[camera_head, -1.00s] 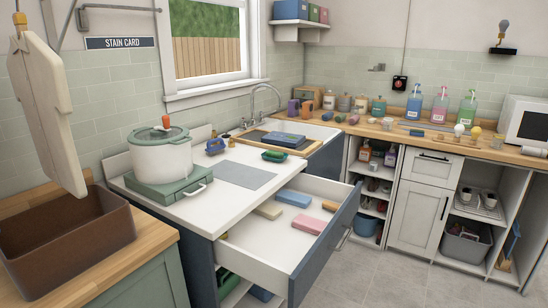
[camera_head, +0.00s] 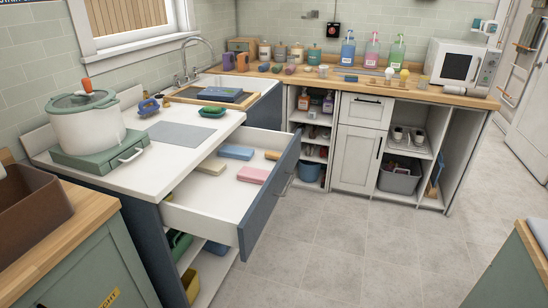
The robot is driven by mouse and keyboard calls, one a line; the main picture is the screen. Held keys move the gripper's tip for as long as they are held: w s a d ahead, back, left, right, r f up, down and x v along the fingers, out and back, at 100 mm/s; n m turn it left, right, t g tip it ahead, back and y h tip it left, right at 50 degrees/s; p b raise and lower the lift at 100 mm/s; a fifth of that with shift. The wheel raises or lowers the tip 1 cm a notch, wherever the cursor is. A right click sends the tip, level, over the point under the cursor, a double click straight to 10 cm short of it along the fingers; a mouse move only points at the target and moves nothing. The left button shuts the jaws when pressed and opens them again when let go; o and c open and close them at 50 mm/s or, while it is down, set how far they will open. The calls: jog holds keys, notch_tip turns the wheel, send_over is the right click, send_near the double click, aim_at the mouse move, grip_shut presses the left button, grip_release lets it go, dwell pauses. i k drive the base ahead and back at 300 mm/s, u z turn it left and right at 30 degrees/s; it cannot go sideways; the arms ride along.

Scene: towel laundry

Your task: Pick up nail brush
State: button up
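I cannot tell for sure which thing is the nail brush. A small blue thing with an arched handle (camera_head: 148,107) stands on the white counter, right of the big pot. A green thing (camera_head: 213,112) lies farther right, near the counter's edge and the sink; it may be a brush or a sponge in a dish. In the open drawer (camera_head: 195,222) lie a blue block (camera_head: 236,152), a pink block (camera_head: 252,175), a beige block (camera_head: 210,167) and a yellow block (camera_head: 272,155), apart from each other. My gripper is not in view.
The drawer juts out over the floor. A white pot (camera_head: 88,125) stands on a green base at the left, near a brown bin (camera_head: 30,215). Bottles and jars line the wooden counter (camera_head: 420,88) at the back. The tiled floor (camera_head: 340,235) is clear.

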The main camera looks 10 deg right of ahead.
aim_at(272, 155)
jog(key=z, duration=0.65)
jog(key=i, duration=1.2)
jog(key=z, duration=1.2)
jog(key=k, duration=0.15)
jog(key=u, duration=2.95)
